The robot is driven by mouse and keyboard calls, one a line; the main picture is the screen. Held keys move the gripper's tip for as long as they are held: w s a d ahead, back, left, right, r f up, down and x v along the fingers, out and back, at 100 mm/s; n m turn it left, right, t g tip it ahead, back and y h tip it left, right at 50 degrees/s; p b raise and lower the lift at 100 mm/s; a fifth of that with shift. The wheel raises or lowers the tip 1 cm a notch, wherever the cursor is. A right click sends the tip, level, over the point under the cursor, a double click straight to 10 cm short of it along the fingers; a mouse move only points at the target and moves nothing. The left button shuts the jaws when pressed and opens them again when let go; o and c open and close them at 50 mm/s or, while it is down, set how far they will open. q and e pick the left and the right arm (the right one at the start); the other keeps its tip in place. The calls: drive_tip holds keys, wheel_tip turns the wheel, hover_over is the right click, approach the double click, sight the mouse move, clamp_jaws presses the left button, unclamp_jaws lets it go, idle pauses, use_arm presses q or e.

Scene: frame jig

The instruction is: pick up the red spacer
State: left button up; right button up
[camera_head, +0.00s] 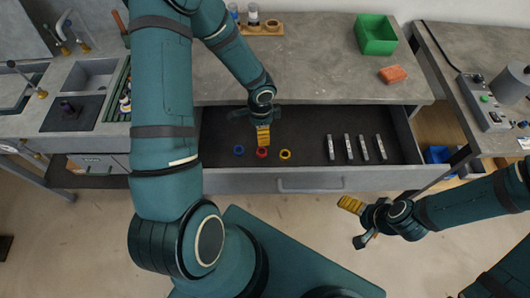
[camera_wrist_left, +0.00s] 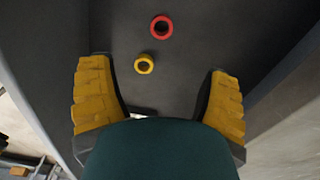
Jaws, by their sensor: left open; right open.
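The red spacer (camera_head: 262,153) is a small ring lying on the dark floor of the open drawer, between a blue ring (camera_head: 239,150) and a yellow ring (camera_head: 285,155). My left gripper (camera_head: 263,137) is over the drawer, just behind the red spacer in the head view. In the left wrist view, its yellow-padded fingers stand wide apart with nothing between them. There the red spacer (camera_wrist_left: 161,27) lies beyond the fingertips, and the yellow ring (camera_wrist_left: 144,64) lies nearer, between their lines. My right gripper (camera_head: 355,222) is open and empty, out in front of the drawer at right.
Several grey bars (camera_head: 356,148) lie in the drawer's right half. The drawer front (camera_head: 240,183) and side walls bound the space. A green bin (camera_head: 376,35) and an orange sponge-like block (camera_head: 393,74) stand on the counter (camera_head: 310,70) above.

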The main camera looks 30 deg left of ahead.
use_arm(q)
drive_tip(key=f, duration=0.2)
drive_tip(key=b, duration=0.3)
hover_over(262, 151)
wheel_tip(262, 151, down, 7)
drive_tip(key=shift+d+r, duration=0.1)
drive_tip(key=shift+d, duration=0.05)
drive_tip(key=shift+f+b, duration=0.85)
drive_tip(key=shift+f, duration=2.25)
drive_tip(key=c, duration=1.1)
use_arm(e)
drive_tip(key=f, duration=0.5)
drive_tip(key=shift+w+f, duration=0.2)
drive_tip(key=shift+w, duration=0.1)
